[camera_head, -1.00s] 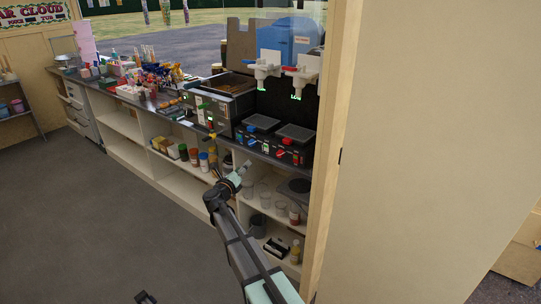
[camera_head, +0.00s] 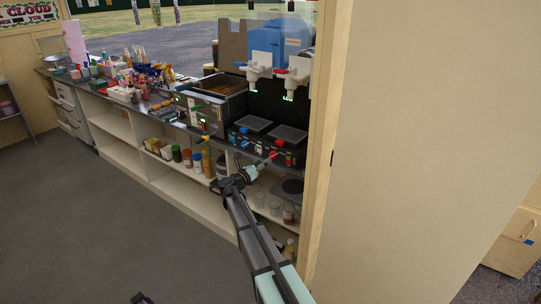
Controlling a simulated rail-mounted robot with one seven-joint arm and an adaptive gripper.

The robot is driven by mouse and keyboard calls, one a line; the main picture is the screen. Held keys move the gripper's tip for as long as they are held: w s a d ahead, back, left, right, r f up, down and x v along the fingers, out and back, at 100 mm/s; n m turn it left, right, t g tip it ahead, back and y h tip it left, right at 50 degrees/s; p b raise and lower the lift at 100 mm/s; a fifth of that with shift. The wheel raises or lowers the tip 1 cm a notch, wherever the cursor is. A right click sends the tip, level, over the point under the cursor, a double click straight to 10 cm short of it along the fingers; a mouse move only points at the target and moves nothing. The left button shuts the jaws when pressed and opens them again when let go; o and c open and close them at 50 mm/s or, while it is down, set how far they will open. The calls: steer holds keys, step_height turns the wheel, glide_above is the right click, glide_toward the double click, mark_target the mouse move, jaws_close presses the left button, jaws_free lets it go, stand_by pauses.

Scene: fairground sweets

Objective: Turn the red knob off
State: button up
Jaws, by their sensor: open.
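The black double-plate cooker (camera_head: 262,142) stands on the counter at the right, with blue and red controls on its front. The red knob (camera_head: 273,154) is on the front of its right half, with another red part (camera_head: 279,143) just above it. My gripper (camera_head: 267,159) is open, its tips right at or just in front of the red knob. I cannot tell whether they touch it or straddle it. The gripper is small here and the knob's exact turn angle cannot be read.
A blue knob (camera_head: 244,143) sits on the cooker's left half. A metal fryer (camera_head: 212,108) stands to the left, and white dispensers (camera_head: 258,68) hang above. Shelves with jars (camera_head: 197,163) lie below the counter. A beige wall (camera_head: 425,140) closes off the right; the floor at left is clear.

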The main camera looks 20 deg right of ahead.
mark_target(271, 156)
steer(key=p+x, duration=0.1)
steer(key=x, duration=0.5)
steer(key=shift+w+d, duration=0.15)
steer(key=shift+d, duration=0.1)
steer(key=c, duration=1.2)
